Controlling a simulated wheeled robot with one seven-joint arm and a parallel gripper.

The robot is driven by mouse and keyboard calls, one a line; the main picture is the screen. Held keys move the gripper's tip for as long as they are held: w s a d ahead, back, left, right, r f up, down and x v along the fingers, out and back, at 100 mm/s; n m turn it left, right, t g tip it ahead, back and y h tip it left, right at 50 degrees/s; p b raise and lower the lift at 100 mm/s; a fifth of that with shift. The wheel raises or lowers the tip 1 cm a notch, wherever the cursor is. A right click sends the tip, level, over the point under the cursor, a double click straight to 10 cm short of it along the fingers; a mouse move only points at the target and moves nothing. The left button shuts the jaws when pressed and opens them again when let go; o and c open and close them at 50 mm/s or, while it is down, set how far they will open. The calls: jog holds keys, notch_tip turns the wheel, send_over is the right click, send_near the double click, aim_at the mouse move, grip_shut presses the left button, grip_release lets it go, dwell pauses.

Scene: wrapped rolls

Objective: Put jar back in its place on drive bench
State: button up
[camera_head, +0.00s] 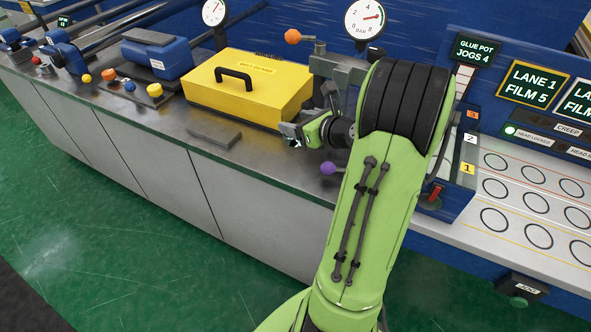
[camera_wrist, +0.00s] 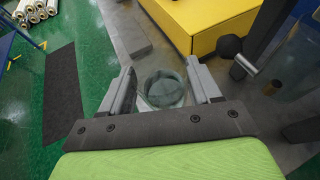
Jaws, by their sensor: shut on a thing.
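My gripper (camera_head: 293,134) is over the metal drive bench (camera_head: 262,155), in front of the yellow box. In the wrist view my gripper (camera_wrist: 163,82) has its two fingers on either side of a clear glass jar (camera_wrist: 165,92) and is shut on it. The jar's round rim faces the camera, and it looks upright. My gripper hides most of the jar in the head view. I cannot tell whether the jar's base touches the bench. No marked place for the jar can be made out.
A yellow box with a black handle (camera_head: 265,90) stands behind my gripper. A flat dark plate (camera_head: 214,138) lies to the left. A black ball knob (camera_wrist: 230,46) is close right in the wrist view.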

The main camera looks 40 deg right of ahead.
jog(key=shift+s+d+f, duration=0.1)
jog(key=shift+d+f, duration=0.15)
notch_tip(320, 180, down, 9)
jog(key=b, duration=0.4)
jog(key=shift+b, duration=0.4)
jog(key=shift+f, duration=0.2)
jog(key=o, duration=1.2)
jog(key=shift+r, duration=0.1)
